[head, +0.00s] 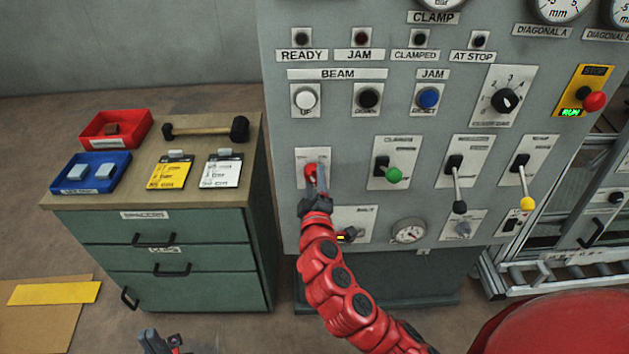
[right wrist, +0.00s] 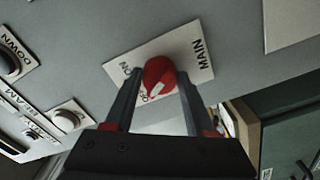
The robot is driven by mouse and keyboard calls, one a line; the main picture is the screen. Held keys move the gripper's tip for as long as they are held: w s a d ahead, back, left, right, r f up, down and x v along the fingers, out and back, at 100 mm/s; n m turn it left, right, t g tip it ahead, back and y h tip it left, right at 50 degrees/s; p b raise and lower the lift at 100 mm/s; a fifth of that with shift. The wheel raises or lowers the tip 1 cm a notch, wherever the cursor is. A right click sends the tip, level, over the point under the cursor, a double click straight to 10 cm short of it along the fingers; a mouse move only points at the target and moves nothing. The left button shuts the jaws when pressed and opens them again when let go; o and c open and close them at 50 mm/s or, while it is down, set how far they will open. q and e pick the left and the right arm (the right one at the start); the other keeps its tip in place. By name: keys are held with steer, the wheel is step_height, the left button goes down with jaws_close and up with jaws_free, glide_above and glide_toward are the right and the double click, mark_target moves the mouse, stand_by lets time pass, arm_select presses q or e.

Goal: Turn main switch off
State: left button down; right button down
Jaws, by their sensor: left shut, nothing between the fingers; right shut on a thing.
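The main switch is a red rotary knob (right wrist: 160,72) on a white plate (right wrist: 184,48) lettered MAIN and ON, with another label partly covered by the knob. A white mark shows on the knob, near the covered label. In the head view the red knob (head: 309,172) is at the panel's lower left, partly hidden by my right gripper (head: 318,178). In the right wrist view my right gripper (right wrist: 160,82) has its two fingers closed on the knob's sides. My left gripper (head: 160,345) is low at the bottom edge, shut and empty, away from the panel.
Right of the switch are a green-knobbed lever (head: 393,175), a black-knobbed lever (head: 459,206) and a yellow-knobbed lever (head: 527,203). Push buttons (head: 305,99) sit above. A green cabinet (head: 190,235) with trays and a mallet (head: 205,129) stands left.

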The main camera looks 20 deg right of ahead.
stand_by(0.4)
steer(key=shift+c, duration=1.2)
jaws_free()
steer(key=p+v, duration=0.4)
steer(key=v, duration=1.3)
steer(key=shift+s, duration=0.25)
steer(key=shift+a, duration=0.1)
